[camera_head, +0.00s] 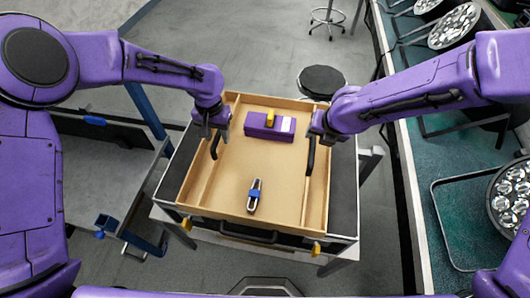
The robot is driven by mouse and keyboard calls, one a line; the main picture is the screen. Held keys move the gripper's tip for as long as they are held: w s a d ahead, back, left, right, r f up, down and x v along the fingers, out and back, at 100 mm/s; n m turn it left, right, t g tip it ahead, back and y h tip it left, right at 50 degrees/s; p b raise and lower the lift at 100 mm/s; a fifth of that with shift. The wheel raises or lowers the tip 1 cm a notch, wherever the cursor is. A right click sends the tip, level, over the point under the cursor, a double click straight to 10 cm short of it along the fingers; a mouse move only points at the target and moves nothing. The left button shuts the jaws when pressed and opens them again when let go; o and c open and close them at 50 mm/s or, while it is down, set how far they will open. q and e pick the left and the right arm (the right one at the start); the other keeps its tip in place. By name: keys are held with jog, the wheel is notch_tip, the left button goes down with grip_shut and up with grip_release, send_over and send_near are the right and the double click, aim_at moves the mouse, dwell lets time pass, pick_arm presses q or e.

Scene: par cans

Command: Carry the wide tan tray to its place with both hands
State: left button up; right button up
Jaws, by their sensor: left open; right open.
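The wide tan tray (275,187) sits on a dark-topped case or table in the middle of the view. A purple box (260,126) with a yellow top piece and a small silver-and-blue tool (254,195) lie in the tray.
The dark-topped case (342,190) under the tray has yellow latches and metal legs. A green bench (440,215) with several par cans (455,25) runs along the right. A blue metal frame (148,112) stands at the left. A black stool (321,80) is behind the tray.

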aim_at(220, 146)
pick_arm(q)
jog(key=f, duration=0.5)
jog(key=shift+s, duration=0.25)
pick_arm(e)
jog(key=x, duration=0.4)
jog(key=shift+a+f, duration=0.15)
jog(key=shift+f, duration=0.3)
pick_arm(q)
jog(key=shift+w+f, duration=0.15)
jog(key=shift+f, duration=0.25)
pick_arm(e)
jog(key=shift+w+f, duration=0.35)
jog(key=shift+f, duration=0.05)
pick_arm(q)
jog(key=shift+r, duration=0.1)
grip_shut()
pick_arm(e)
jog(key=shift+s+r, duration=0.1)
grip_shut()
